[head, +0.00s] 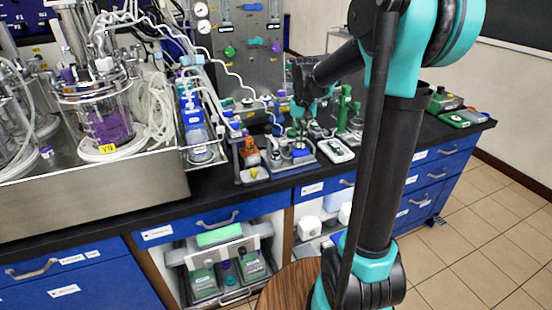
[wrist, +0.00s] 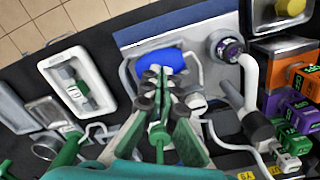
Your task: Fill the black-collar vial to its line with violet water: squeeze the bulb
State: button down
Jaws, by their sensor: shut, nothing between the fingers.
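My gripper (wrist: 163,76) is shut and empty, with its fingertips over the near edge of a smooth blue oval (wrist: 160,58), which looks like the bulb. Whether the tips touch it is unclear. A round vial with a dark collar and violet inside (wrist: 225,47) stands to the right, seen from above; its line is not visible. A white tube (wrist: 250,80) runs close beside it. In the head view my gripper (head: 299,113) is small, low over the bench station. Violet liquid (head: 108,126) shows in the glass bioreactor at left.
A white tray (wrist: 75,82) with a small green-and-white item lies left. An orange block (wrist: 290,60) and purple-and-green blocks (wrist: 297,112) crowd the right. A green stand (head: 344,108) is right of my gripper. Open floor (head: 480,190) lies beyond the bench's right end.

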jog(key=shift+f, duration=1)
dwell(1.4)
jog(key=shift+r, duration=0.1)
jog(key=shift+r, duration=1.55)
jog(key=shift+r, duration=0.1)
jog(key=shift+r, duration=2.4)
jog(key=s+d+f+n+t, duration=0.1)
jog(key=s+d+f+t, duration=0.1)
jog(key=s+f, duration=0.7)
jog(key=s+d+f+n+t, duration=0.1)
jog(key=s+d+f+t, duration=0.1)
jog(key=s+f, duration=0.7)
jog(key=s, duration=0.4)
